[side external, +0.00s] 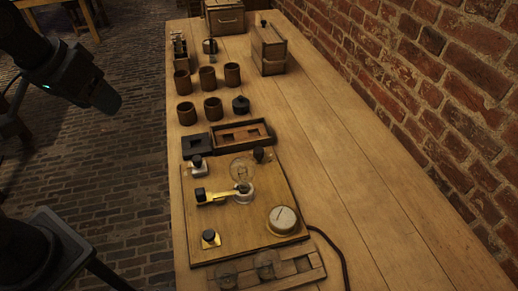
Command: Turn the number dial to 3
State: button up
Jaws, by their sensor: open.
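A round dial with a pale face and a brass-coloured rim (283,220) sits at the right front corner of a wooden board on the table. A thin dark line crosses its face. Its numbers are too small to read, so I cannot tell its setting. My gripper (107,98) is at the upper left, off the table's left side and well apart from the dial. It is dark, and its fingers are hard to make out. It is open, with nothing visible in it.
The wooden board (238,231) also carries a glass bulb (242,170), a brass lever switch (215,196) and black-knobbed terminals. A slotted wooden tray (305,264) and a cable (335,252) lie near the dial. Several brown jars (207,78) stand farther back. The table's right side is clear.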

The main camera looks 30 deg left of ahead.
jog(key=w+d+n+g, duration=0.2)
jog(key=w+d+n, duration=0.15)
jog(key=w, duration=0.65)
jog(key=n+g, duration=0.3)
jog(key=n, duration=0.3)
send_over(259, 151)
notch_tip(259, 151, down, 14)
notch_tip(259, 151, down, 14)
jog(key=shift+f, duration=0.1)
jog(key=shift+c, duration=0.4)
jog(key=c, duration=0.8)
jog(key=shift+m, duration=1.45)
jog(key=shift+c, duration=0.2)
jog(key=o, duration=0.9)
